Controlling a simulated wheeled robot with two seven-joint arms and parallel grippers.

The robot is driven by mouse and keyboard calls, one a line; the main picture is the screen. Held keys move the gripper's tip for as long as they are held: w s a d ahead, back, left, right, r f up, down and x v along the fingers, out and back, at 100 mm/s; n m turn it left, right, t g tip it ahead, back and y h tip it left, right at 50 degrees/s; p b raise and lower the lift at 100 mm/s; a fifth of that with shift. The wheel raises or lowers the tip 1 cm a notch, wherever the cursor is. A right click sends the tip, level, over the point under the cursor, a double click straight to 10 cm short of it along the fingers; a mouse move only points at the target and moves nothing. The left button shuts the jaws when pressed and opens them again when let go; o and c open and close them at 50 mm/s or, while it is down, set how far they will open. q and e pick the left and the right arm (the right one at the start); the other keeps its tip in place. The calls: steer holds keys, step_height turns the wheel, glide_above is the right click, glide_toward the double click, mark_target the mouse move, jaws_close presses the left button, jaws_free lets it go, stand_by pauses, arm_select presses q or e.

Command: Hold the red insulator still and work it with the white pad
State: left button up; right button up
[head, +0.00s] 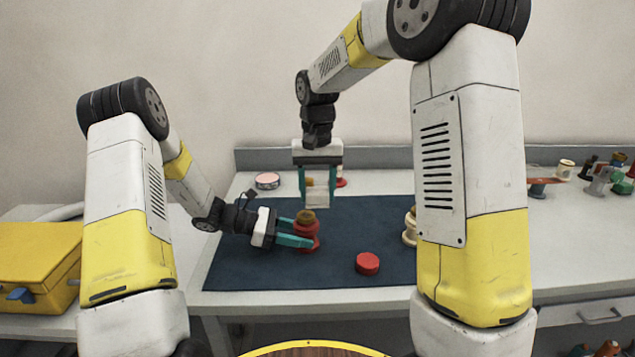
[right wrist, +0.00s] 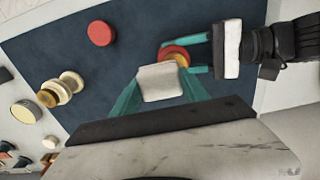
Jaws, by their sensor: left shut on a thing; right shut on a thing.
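The red insulator (head: 305,231), with a brown-gold top, stands upright on the dark blue mat (head: 240,250). My left gripper (head: 302,233) is shut around its body from the left. My right gripper (head: 318,180) points down and is shut on the white pad (head: 317,194). The pad hangs above the mat, higher in the picture than the insulator and apart from it. In the right wrist view the pad (right wrist: 160,82) covers a little of the view beside the red insulator (right wrist: 172,52), and my left gripper's fingers (right wrist: 198,54) reach it from the right.
A red disc (head: 367,263) lies on the mat at front right. A cream insulator (head: 409,228) is partly hidden by my right arm. A pink-topped round tin (head: 267,180) is at the back left. A yellow case (head: 38,265) stands left; several small parts sit far right.

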mark_target(318, 202)
step_height(318, 202, down, 3)
steer(key=shift+a, duration=0.25)
steer(key=shift+a+f, duration=0.25)
steer(key=shift+a, duration=0.85)
steer(key=shift+c, duration=0.7)
steer(key=shift+w+a, duration=0.15)
steer(key=shift+a, duration=1.4)
steer(key=shift+d+r, duration=0.1)
steer(key=shift+d, duration=2.9)
steer(key=shift+a+r, duration=0.1)
steer(key=shift+r, duration=3.9)
arm_select(q)
steer(key=o, duration=1.1)
steer(key=shift+c, duration=0.2)
